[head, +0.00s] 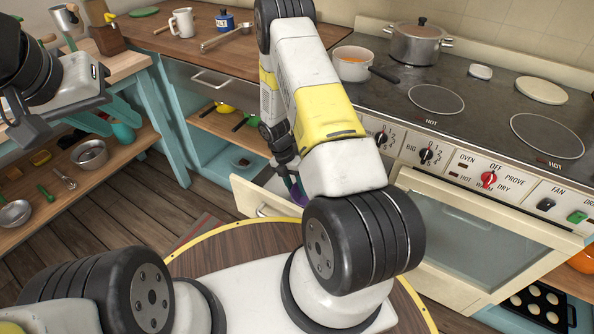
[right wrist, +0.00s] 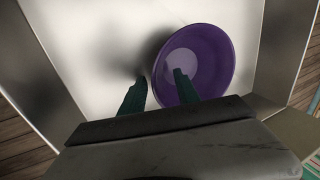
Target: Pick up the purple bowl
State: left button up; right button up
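The purple bowl (right wrist: 210,55) lies in a pale, open drawer (right wrist: 85,30) in the right wrist view. In the head view, only a sliver of the bowl (head: 298,192) shows beside my right arm. My right gripper (right wrist: 160,75) is open and reaches down into the drawer. One dark green finger is over the bowl's inside, and the other is outside its left rim. The rim passes between them with gaps visible. I cannot tell whether either finger touches the bowl. My left gripper (head: 125,128) is open and empty at the left, in front of the wooden shelf.
The drawer's side walls closely flank my right gripper. A stove with a pot (head: 418,45) and a saucepan (head: 351,66) stands at the right. Bowls stand on the left shelf (head: 90,190).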

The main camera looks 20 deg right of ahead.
jog(key=shift+f, duration=0.1)
jog(key=shift+c, duration=0.2)
grip_shut()
dwell(1.2)
